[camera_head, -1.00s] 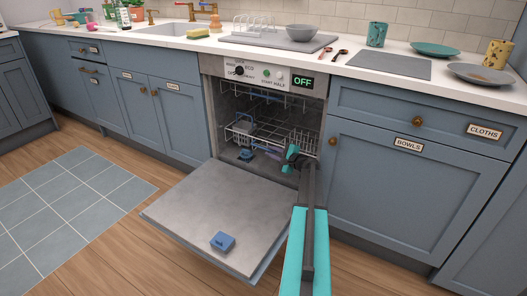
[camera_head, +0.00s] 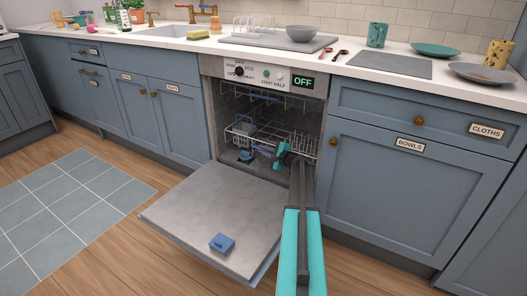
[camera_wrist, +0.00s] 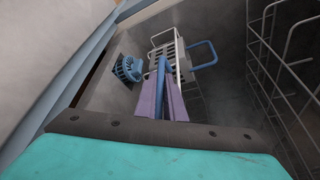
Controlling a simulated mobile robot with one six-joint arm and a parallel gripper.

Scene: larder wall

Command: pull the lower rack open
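The dishwasher stands open with its door (camera_head: 205,215) folded down. The lower rack (camera_head: 297,143), of pale wire with upright tines, sits inside the cavity. A grey basket with a blue handle stands at its left; it also shows in the wrist view (camera_wrist: 203,52). My gripper (camera_head: 262,149) reaches over the door into the cavity's mouth, low at the rack's front. My arm hides part of the rack's right side.
The upper rack (camera_head: 265,97) is inside, above the lower one. A blue block (camera_head: 222,243) lies on the door. A blue round part (camera_wrist: 128,68) is on the cavity floor. Cabinets flank the opening; the floor in front of the door is clear.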

